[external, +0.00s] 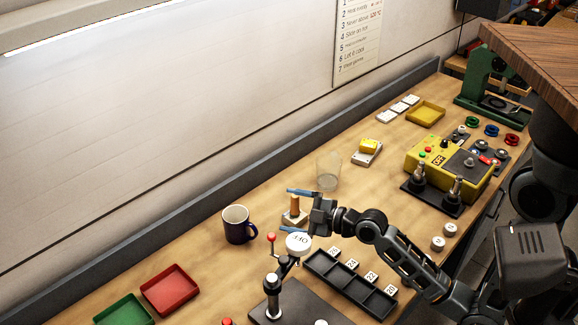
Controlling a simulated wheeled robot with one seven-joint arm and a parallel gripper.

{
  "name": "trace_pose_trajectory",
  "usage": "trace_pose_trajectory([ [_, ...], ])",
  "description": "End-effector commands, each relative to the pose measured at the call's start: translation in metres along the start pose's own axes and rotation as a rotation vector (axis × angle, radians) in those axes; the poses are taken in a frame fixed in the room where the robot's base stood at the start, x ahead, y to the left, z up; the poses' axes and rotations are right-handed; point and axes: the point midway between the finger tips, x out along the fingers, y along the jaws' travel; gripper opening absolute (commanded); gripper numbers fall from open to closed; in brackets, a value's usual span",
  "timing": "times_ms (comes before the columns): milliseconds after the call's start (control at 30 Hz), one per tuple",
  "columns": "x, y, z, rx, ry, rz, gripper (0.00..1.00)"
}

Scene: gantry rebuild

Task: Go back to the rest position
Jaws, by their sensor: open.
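My gripper (289,210) is open, its two blue-tipped fingers spread on either side of a tan cylinder (295,205). The cylinder stands upright on a small pale base (294,218) on the bench. I cannot tell from this view whether the fingers touch the cylinder. My arm reaches in from the right, low over the bench.
A dark mug (238,226) stands left of my gripper, and a clear glass (328,170) stands behind it. A yellow machine (447,165) stands at right.

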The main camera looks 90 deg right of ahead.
Motion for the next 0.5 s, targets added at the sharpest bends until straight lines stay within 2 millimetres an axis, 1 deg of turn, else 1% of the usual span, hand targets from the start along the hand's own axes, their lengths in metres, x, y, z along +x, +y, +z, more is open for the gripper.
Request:
trace_pose_trajectory([
  [33, -0.013, -0.009, 0.011, 0.037, -0.018, 0.013, 0.94],
  [100, -0.03, -0.016, 0.024, 0.082, -0.037, 0.042, 0.94],
  [167, -0.045, -0.023, 0.033, 0.114, -0.052, 0.062, 0.94],
  [200, -0.054, -0.031, 0.035, 0.127, -0.052, 0.064, 0.94],
  [267, -0.067, -0.052, 0.027, 0.127, -0.034, 0.048, 0.94],
  [300, -0.075, -0.069, 0.017, 0.116, -0.013, 0.024, 0.94],
  [367, -0.088, -0.091, 0.003, 0.097, 0.017, -0.009, 0.94],
  [400, -0.097, -0.106, -0.005, 0.085, 0.038, -0.03, 0.94],
  [467, -0.113, -0.127, -0.018, 0.065, 0.069, -0.065, 0.94],
  [500, -0.125, -0.142, -0.026, 0.052, 0.091, -0.09, 0.94],
])
